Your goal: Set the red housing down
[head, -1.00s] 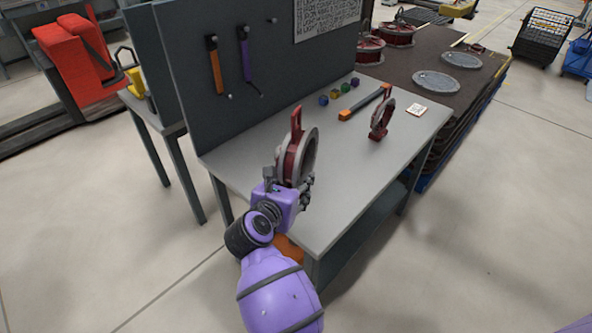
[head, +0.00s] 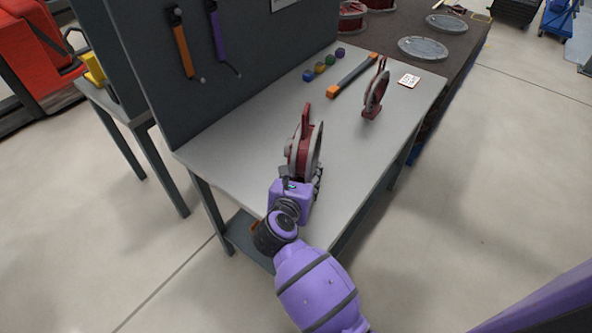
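A red housing (head: 299,152) with a grey rim stands on edge, upright, over the near part of the grey workbench (head: 228,140). My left gripper (head: 314,178) is at its near lower side and looks shut on it; the fingers are partly hidden by the purple wrist. Whether the housing's bottom touches the bench top I cannot tell. A second, similar red housing (head: 373,96) stands upright on the bench farther back, apart from the gripper. My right gripper is not in view; only a purple arm part shows at the lower right.
A white marked card (head: 409,81) lies at the back right. A dark pegboard (head: 150,80) with hanging tools borders the left side. Bench surface around the held housing is clear.

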